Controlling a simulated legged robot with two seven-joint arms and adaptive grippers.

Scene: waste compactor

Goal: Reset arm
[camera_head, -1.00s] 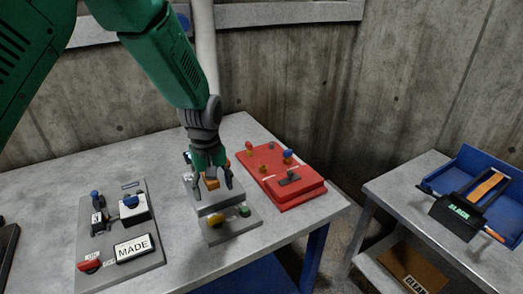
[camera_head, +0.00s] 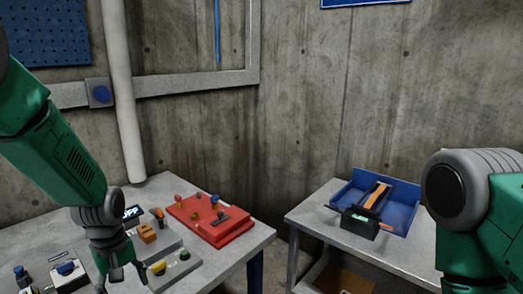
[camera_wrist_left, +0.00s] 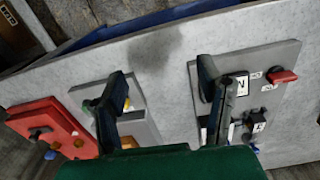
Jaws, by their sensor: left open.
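My left gripper (camera_head: 122,276) hangs at the lower left of the head view, fingers pointing down beside the grey control box. In the left wrist view its two fingers (camera_wrist_left: 168,105) are spread apart with nothing between them. The grey control box (camera_head: 168,262) has a yellow button, a green button and an orange block (camera_head: 147,233) on it. In the wrist view the gripper is over the table, between that box and the grey switch panel (camera_wrist_left: 255,60). A green and grey link of my right arm shows at the right edge; the right gripper is not visible.
A red panel (camera_head: 212,228) with several knobs sits at the table's right end. A second grey table (camera_head: 300,220) holds a blue tray (camera_head: 402,213) with a black box-like tool (camera_head: 360,222). A gap separates the tables. A concrete wall and a white pipe (camera_head: 124,90) stand behind.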

